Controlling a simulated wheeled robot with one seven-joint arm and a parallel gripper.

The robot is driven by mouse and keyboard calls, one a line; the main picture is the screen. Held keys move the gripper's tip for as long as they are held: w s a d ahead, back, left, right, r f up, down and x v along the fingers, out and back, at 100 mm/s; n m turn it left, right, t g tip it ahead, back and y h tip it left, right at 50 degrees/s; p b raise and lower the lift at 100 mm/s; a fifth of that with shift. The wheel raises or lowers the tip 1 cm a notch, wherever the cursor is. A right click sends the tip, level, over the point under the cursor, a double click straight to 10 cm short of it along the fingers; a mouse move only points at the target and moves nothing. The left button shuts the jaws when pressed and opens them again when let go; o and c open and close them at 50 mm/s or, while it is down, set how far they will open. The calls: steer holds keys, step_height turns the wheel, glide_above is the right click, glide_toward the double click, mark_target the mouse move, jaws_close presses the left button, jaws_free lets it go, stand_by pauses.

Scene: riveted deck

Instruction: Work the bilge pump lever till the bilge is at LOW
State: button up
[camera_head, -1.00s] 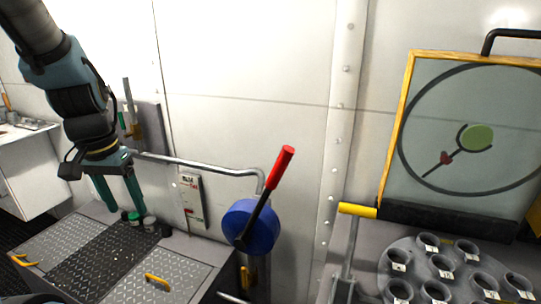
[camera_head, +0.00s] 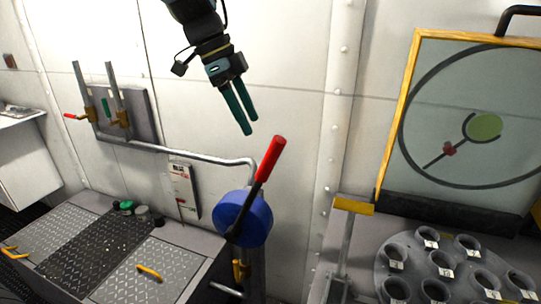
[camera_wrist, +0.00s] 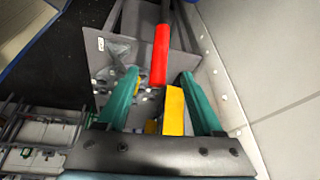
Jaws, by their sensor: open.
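The pump lever has a red grip (camera_head: 270,158) on a black shaft. It leans up and right from a blue round pump body (camera_head: 246,218) on the wall. A white gauge plate (camera_head: 184,190) with small red marks is left of the pump; its reading is too small to tell. My gripper (camera_head: 250,127) is open and empty, pointing down, just above and left of the red grip, apart from it. In the wrist view, the red grip (camera_wrist: 160,55) lies ahead, past the gap between the teal fingertips (camera_wrist: 160,76).
A yellow-ended handle (camera_head: 353,204) stands right of the pump; a yellow bar (camera_wrist: 173,108) shows between the fingers in the wrist view. A framed board (camera_head: 408,90) and a round cup holder (camera_head: 415,270) are at right. A pipe (camera_head: 190,154) runs along the wall left of the pump.

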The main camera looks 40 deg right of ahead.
mark_target(271, 156)
steer(key=shift+m, duration=0.3)
steer(key=p+x, duration=0.1)
steer(key=x, duration=0.6)
steer(key=p+x, duration=0.1)
steer(key=x, duration=0.2)
steer(key=shift+s+d+f+p, duration=0.15)
steer(key=shift+s+d+p, duration=0.2)
steer(key=shift+s+d, duration=0.1)
jaws_close()
stand_by(0.7)
